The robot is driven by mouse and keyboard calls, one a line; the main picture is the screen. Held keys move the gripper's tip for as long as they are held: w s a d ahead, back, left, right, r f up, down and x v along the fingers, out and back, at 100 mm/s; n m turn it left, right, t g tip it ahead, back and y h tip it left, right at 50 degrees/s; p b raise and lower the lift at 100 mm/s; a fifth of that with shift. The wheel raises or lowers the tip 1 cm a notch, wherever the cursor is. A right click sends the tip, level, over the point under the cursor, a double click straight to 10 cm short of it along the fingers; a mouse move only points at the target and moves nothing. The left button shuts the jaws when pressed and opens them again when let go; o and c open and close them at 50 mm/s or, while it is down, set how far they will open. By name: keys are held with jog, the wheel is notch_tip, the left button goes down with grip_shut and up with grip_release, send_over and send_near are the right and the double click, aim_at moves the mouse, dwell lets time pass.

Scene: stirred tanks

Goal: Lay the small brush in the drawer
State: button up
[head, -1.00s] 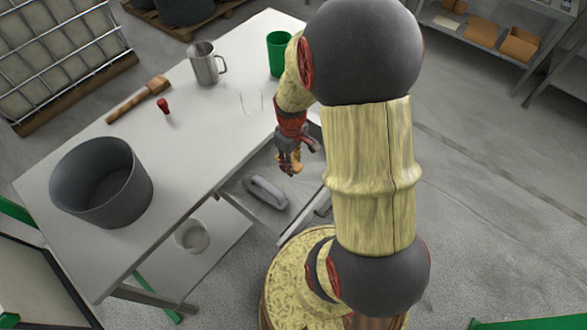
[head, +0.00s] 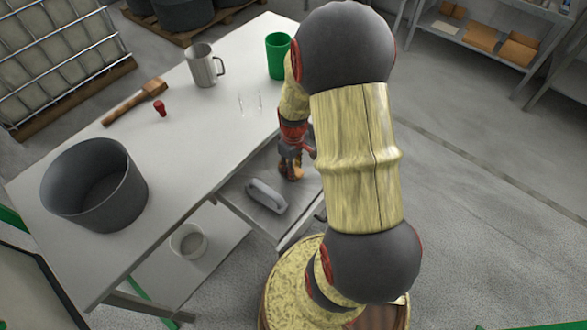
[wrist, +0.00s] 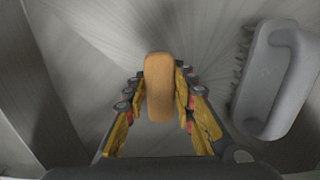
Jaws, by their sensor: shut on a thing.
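My gripper (head: 291,163) is shut on the small brush, a rounded orange-brown block. In the wrist view the small brush (wrist: 160,88) sits between the two yellow fingers (wrist: 160,105), its long side pointing away from the wrist. Its underside is hidden. The grey drawer (head: 232,191) is pulled out from under the white table, and my gripper is over its inner part, low down. I cannot tell whether the brush touches the drawer floor.
A grey handled brush (head: 266,195) lies in the drawer, right of the held brush in the wrist view (wrist: 275,80). On the table (head: 170,150) are a dark pot (head: 95,185), a mallet (head: 137,102), a red item (head: 160,108), a steel mug (head: 203,66) and a green cup (head: 278,55).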

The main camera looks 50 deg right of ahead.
jog(key=shift+f, duration=0.15)
jog(key=o, duration=1.1)
jog(key=shift+o, duration=0.2)
jog(key=w+a+r+t+p, duration=0.1)
jog(key=a+r+p, duration=0.1)
jog(key=r, duration=0.8)
jog(key=w+a+r+p, duration=0.1)
jog(key=a+r+p, duration=0.1)
jog(key=r, duration=0.7)
jog(key=s+a+r+t, duration=0.2)
jog(key=s+a+r, duration=0.2)
jog(key=a+r, duration=0.4)
jog(key=s+a+r+m+t, duration=0.1)
jog(key=s+a+r, duration=0.3)
jog(key=a+r, duration=0.5)
jog(key=shift+s+a+r+t, duration=0.3)
jog(key=shift+a+t, duration=0.5)
jog(key=shift+a, duration=0.25)
